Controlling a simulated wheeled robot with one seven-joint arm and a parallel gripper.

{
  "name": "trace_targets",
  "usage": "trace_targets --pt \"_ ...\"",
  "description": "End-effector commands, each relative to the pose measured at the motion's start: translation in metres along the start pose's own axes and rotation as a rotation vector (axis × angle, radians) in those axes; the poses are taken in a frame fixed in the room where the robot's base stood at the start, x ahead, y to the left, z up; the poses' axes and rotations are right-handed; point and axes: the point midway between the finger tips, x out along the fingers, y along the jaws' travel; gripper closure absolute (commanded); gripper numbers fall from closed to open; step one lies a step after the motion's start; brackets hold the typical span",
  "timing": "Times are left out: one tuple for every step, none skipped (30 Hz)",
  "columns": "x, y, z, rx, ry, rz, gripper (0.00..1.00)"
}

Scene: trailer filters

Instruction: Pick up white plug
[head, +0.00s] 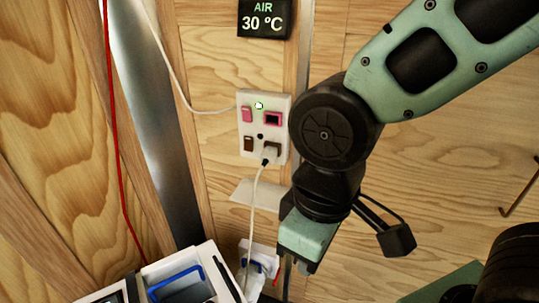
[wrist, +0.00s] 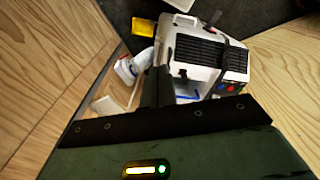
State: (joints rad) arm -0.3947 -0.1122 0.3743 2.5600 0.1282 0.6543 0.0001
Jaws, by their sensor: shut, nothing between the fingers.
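A plug (head: 271,150) sits in the lower right socket of a white wall panel (head: 250,127). I cannot tell whether this is the white plug. My gripper (head: 303,268) points down, to the right of and below the panel, apart from it. In the wrist view my gripper's dark fingers (wrist: 157,85) are together with nothing between them. No plug can be made out in the wrist view.
A white item with blue (head: 258,262) stands low by the wall, close to my gripper. A white-and-black unit (wrist: 205,52) lies below it in the wrist view. A small ledge (head: 243,192) is under the panel. A red cord (head: 117,150) hangs at left.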

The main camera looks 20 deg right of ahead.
Motion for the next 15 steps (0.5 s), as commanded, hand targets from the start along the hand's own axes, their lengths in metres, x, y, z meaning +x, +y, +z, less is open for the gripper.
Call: trace_targets --pt "0.000 0.000 0.000 0.000 0.000 0.000 1.00" --pt "0.000 0.000 0.000 0.000 0.000 0.000 1.00" --pt "0.000 0.000 0.000 0.000 0.000 0.000 1.00" --pt "0.000 0.000 0.000 0.000 0.000 0.000 1.00" --pt "0.000 0.000 0.000 0.000 0.000 0.000 1.00" --pt "0.000 0.000 0.000 0.000 0.000 0.000 0.97" --pt "0.000 0.000 0.000 -0.001 -0.001 0.000 0.89" --pt "0.001 0.000 0.000 -0.005 -0.004 0.002 0.81" --pt "0.002 0.001 0.000 -0.021 -0.014 0.006 0.69" --pt "0.003 0.001 0.000 -0.041 -0.028 0.011 0.61" --pt "0.005 0.003 0.000 -0.070 -0.046 0.021 0.53" --pt "0.009 0.005 0.001 -0.122 -0.081 0.039 0.42" --pt "0.013 0.008 0.000 -0.173 -0.112 0.057 0.42" --pt "0.017 0.012 0.000 -0.232 -0.150 0.080 0.42" --pt "0.022 0.018 -0.002 -0.322 -0.207 0.119 0.42"
